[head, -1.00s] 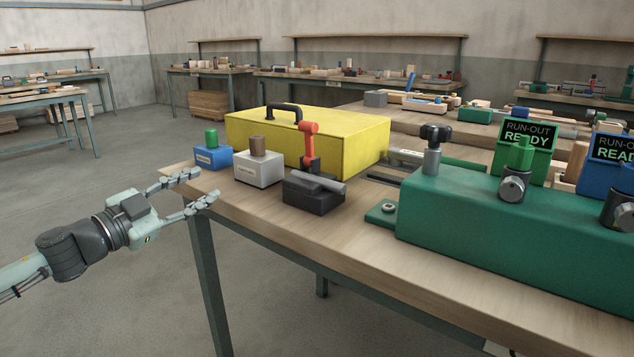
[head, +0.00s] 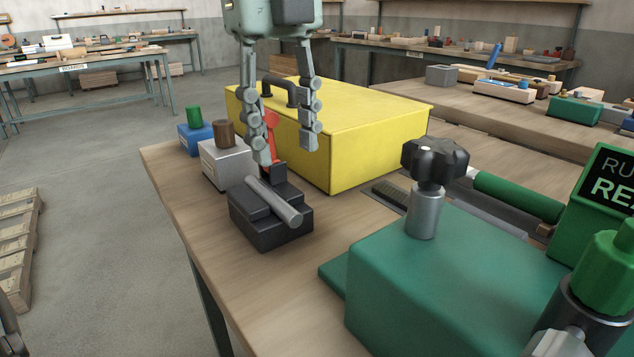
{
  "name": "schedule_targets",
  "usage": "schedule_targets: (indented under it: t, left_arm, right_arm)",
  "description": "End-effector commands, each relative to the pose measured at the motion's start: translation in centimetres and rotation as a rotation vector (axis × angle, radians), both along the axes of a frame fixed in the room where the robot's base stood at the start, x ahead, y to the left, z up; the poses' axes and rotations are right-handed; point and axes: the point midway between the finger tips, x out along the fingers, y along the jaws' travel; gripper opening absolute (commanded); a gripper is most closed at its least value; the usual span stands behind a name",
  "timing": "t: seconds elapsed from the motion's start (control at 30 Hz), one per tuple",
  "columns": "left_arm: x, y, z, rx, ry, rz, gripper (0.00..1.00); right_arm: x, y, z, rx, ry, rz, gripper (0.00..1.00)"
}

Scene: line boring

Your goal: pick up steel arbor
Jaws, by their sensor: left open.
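The steel arbor (head: 274,202) is a short grey rod. It lies slantwise on a black V-block stand (head: 268,235) near the table's left edge. My left gripper (head: 287,157) hangs from the top of the head view, pointing down with its two fingers spread. It is open and empty, above and just behind the arbor. Its left finger hides part of a red-handled clamp (head: 272,128) at the back of the stand. I cannot tell from this view how high the fingertips are above the arbor.
A yellow case (head: 375,125) stands behind the stand. A grey block (head: 226,163) and a blue block (head: 194,138) with knobs stand to its left. A green fixture (head: 440,285) with a black star knob (head: 435,160) stands at right. Bare wooden tabletop (head: 200,220) lies in front.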

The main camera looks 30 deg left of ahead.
Motion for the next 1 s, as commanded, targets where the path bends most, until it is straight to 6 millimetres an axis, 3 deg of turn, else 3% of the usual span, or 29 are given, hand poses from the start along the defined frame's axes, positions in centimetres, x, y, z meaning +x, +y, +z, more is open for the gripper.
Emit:
schedule_targets:
  t: [0.17, 0.7, 0.97, 1.0]
  left_arm:
    - [-0.6, 0.4, -0.7, 0.056, 0.016, 0.014, 0.41]
    - [-1.4, -0.3, -7.3, 0.051, 0.013, 0.015, 0.41]
    - [-1.3, -0.3, -7.5, 0.051, 0.010, 0.016, 0.41]
    - [-1.3, -0.3, -7.5, 0.051, 0.010, 0.016, 0.36]
  right_arm:
    - [-0.6, 0.0, -0.4, 0.000, 0.013, 0.000, 0.40]
    - [-0.7, 0.1, -0.4, 0.002, 0.014, -0.001, 0.40]
    - [-0.6, 0.1, -0.4, 0.002, 0.013, 0.000, 0.40]
    - [-0.6, 0.1, -0.3, 0.002, 0.012, 0.000, 0.40]
